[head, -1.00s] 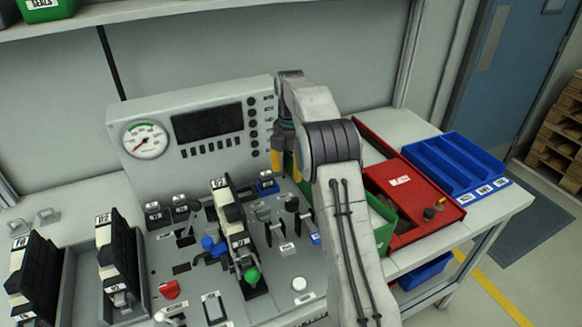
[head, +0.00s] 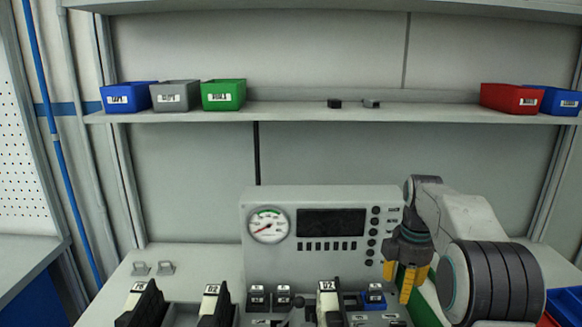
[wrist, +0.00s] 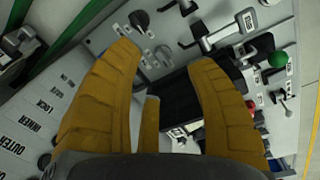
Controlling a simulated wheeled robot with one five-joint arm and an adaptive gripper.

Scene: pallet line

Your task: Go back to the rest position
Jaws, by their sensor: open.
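My gripper (head: 406,282) shows at the right of the head view, with yellow fingers pointing down in front of the right end of the grey gauge panel (head: 252,226). In the wrist view its yellow fingers (wrist: 165,100) are spread apart with nothing between them. Beyond them I see the console surface with its levers and a green knob (wrist: 277,60). The gripper is above the console and holds nothing. My arm covers part of the bench's right side.
A shelf (head: 430,113) above carries green (head: 223,95), grey, red (head: 511,98) and blue bins. A blue tray (head: 565,303) is at lower right. The wall space between bench and shelf is clear.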

